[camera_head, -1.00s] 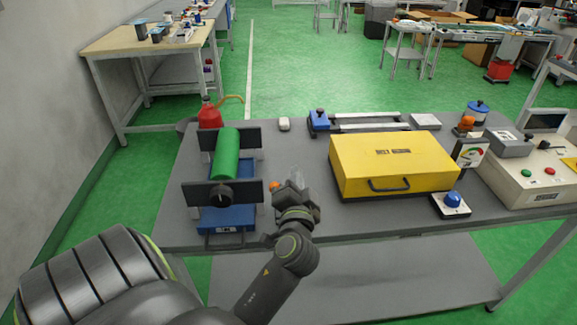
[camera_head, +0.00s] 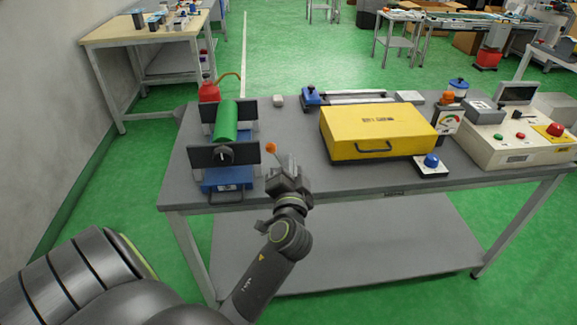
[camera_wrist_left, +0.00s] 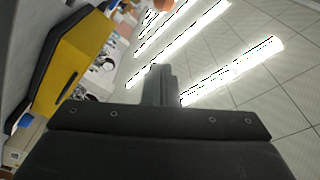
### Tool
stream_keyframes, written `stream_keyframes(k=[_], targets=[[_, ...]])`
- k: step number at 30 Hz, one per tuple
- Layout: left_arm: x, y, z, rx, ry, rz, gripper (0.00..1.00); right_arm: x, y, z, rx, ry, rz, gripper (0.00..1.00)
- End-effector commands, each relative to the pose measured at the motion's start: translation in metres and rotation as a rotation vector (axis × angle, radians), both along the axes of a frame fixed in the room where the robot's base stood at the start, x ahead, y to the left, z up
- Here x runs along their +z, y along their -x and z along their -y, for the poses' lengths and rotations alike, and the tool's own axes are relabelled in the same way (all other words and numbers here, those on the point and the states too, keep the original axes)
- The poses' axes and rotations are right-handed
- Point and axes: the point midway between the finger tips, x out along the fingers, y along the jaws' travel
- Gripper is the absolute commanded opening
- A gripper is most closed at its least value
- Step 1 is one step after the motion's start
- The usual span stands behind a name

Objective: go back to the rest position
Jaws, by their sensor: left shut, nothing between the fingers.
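My left gripper (camera_head: 287,170) is at the front edge of the grey workbench (camera_head: 290,187) in the head view, pointing up and away from me. Its fingers are together and nothing shows between them. In the left wrist view the shut fingers (camera_wrist_left: 158,85) stand against the ceiling lights. A small orange knob (camera_head: 271,147) shows just beyond the gripper; I cannot tell whether they touch. My right gripper is in neither view.
Left of the gripper stands a roller device with a green roll (camera_head: 225,120) and blue base (camera_head: 228,177). A yellow case (camera_head: 376,133) lies to the right, with a blue-knob box (camera_head: 431,163) beside it. A control box (camera_head: 515,140) stands far right. Floor in front is clear.

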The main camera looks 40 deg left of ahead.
Motion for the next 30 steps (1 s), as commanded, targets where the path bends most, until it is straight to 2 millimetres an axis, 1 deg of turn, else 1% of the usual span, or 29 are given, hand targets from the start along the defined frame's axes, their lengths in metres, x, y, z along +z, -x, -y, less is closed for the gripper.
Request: stream_keyframes(k=[3, 12, 14, 16, 17, 20, 21, 23, 24, 26, 27, 29, 30], targets=[[0.0, 0.0, 0.0, 0.0, 0.0, 0.0, 0.0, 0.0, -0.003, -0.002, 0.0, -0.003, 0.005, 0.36], [-0.001, 0.0, 0.0, -0.001, 0.0, -0.001, 0.0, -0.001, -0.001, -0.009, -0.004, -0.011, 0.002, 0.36], [-0.006, -0.002, 0.0, -0.005, 0.005, -0.013, 0.0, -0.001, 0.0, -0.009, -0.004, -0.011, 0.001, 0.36], [-0.023, -0.006, 0.002, -0.023, 0.02, -0.05, 0.0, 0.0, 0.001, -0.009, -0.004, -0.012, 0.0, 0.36], [-0.035, -0.009, 0.002, -0.034, 0.03, -0.073, 0.0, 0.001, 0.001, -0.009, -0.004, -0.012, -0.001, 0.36], [-0.091, -0.016, 0.007, -0.082, 0.085, -0.181, 0.0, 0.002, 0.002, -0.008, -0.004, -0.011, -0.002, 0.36], [-0.117, -0.017, 0.009, -0.103, 0.115, -0.23, 0.0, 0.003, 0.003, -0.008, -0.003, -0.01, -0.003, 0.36], [-0.159, -0.015, 0.012, -0.133, 0.164, -0.306, 0.0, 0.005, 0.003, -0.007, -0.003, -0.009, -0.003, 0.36], [-0.187, -0.011, 0.015, -0.15, 0.2, -0.354, 0.0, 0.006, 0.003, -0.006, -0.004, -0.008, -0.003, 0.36], [-0.228, -0.002, 0.018, -0.17, 0.256, -0.424, 0.0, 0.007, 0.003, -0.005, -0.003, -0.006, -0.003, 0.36], [-0.257, 0.008, 0.021, -0.182, 0.298, -0.472, 0.0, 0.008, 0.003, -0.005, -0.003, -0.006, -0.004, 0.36], [-0.299, 0.025, 0.025, -0.193, 0.364, -0.541, 0.0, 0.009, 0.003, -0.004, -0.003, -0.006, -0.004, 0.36], [-0.326, 0.039, 0.027, -0.197, 0.411, -0.588, 0.0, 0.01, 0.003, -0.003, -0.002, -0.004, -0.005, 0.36]])
